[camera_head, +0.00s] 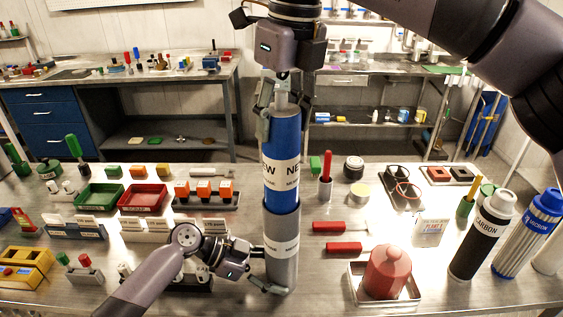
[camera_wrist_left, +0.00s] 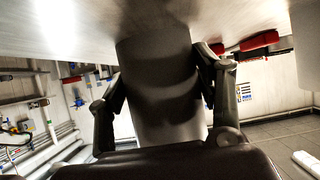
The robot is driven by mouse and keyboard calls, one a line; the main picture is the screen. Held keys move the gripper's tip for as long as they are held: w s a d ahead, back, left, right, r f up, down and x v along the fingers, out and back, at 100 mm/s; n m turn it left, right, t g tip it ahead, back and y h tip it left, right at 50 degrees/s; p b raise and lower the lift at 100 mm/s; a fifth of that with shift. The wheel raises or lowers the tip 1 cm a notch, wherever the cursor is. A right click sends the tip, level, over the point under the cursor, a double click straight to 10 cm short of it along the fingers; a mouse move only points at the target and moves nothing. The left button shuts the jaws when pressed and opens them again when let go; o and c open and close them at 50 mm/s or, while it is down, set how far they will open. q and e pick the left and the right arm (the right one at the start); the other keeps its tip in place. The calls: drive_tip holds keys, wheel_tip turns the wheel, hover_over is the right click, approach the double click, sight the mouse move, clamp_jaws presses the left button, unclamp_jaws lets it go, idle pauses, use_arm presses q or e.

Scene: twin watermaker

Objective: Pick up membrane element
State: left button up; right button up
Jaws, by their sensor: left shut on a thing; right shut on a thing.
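The membrane element (camera_head: 283,137) is a blue cylinder with a white band marked "NEW". It stands upright in the head view, its lower end meeting the top of a grey cylinder (camera_head: 282,258) with a pale label. Whether it sits inside the grey cylinder or on it, I cannot tell. My right gripper (camera_head: 284,112) comes from above and is shut on the element's upper end. My left gripper (camera_head: 264,268) is shut on the grey cylinder near its base. In the left wrist view the grey cylinder (camera_wrist_left: 160,85) fills the space between the left fingers.
A red cylinder (camera_head: 386,272) sits in a tray to the right. Black "CARBON" (camera_head: 482,235) and blue-topped (camera_head: 527,235) canisters stand farther right. Red-handled tools (camera_head: 340,227) lie nearby. Green (camera_head: 100,196) and red (camera_head: 142,197) trays and an orange-block rack (camera_head: 205,200) are on the left.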

wheel_tip(320, 180, up, 15)
drive_tip(key=shift+f, duration=0.2)
idle(0.3)
drive_tip(key=o, duration=0.6)
drive_tip(key=shift+c, duration=0.2)
drive_tip(key=c, duration=0.5)
use_arm(q)
drive_tip(key=o, duration=1.6)
use_arm(e)
drive_tip(key=shift+c, duration=1.3)
